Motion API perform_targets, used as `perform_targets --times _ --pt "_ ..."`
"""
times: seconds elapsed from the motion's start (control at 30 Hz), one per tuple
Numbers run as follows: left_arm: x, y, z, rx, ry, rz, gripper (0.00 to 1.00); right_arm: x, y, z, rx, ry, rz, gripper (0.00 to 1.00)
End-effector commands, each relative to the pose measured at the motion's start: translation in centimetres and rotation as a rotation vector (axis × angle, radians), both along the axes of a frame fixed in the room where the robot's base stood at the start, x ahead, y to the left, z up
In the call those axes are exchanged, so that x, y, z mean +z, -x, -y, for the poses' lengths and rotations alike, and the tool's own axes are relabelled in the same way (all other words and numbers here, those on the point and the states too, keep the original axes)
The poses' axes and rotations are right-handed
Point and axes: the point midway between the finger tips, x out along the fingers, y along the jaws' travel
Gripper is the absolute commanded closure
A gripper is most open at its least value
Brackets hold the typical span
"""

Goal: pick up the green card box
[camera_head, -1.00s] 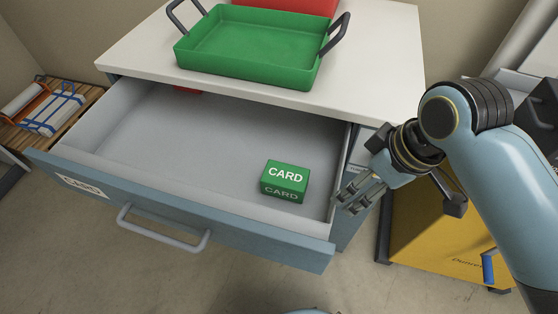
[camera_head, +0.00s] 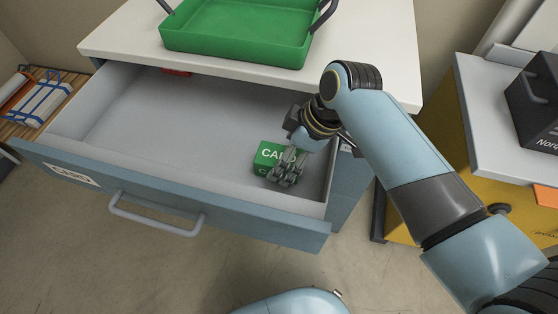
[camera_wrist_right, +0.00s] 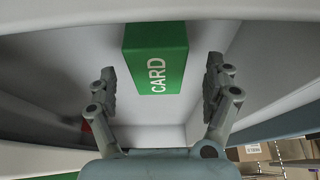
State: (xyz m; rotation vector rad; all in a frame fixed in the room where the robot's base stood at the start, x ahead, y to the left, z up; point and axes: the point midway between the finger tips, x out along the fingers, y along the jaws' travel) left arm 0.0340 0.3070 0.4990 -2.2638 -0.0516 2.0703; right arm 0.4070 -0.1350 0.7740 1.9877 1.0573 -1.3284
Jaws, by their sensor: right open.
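The green card box (camera_head: 268,152), marked CARD in white, sits in the open drawer (camera_head: 190,118) near its right front corner. My right gripper (camera_head: 284,178) is over the drawer, and its fingers cover the right part of the box in the head view. In the right wrist view the green card box (camera_wrist_right: 156,58) shows ahead, between the lines of the two spread fingers. My right gripper (camera_wrist_right: 160,88) is open and empty there, with a gap on each side of the box. My left gripper is not in view.
A green tray (camera_head: 240,58) with dark handles stands on the white cabinet top above the drawer. A small red thing (camera_head: 176,72) lies at the drawer's back. The drawer's front panel (camera_head: 245,220) and side walls rise around the box. The drawer's left part is clear.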

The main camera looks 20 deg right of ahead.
Motion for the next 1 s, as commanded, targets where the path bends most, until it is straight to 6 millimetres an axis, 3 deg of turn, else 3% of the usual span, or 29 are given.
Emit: perform_targets --times 0.23,0.53,1.0 --pt "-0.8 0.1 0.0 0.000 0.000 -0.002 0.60 -3.5 -1.2 -1.2 -0.001 0.000 -0.002 0.15" --pt "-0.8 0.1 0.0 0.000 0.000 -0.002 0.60 -4.0 -1.3 -1.4 -0.001 0.001 0.000 0.15" --pt "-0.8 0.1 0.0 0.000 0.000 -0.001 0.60 -3.9 -1.3 -1.4 -0.001 0.001 0.000 0.76"
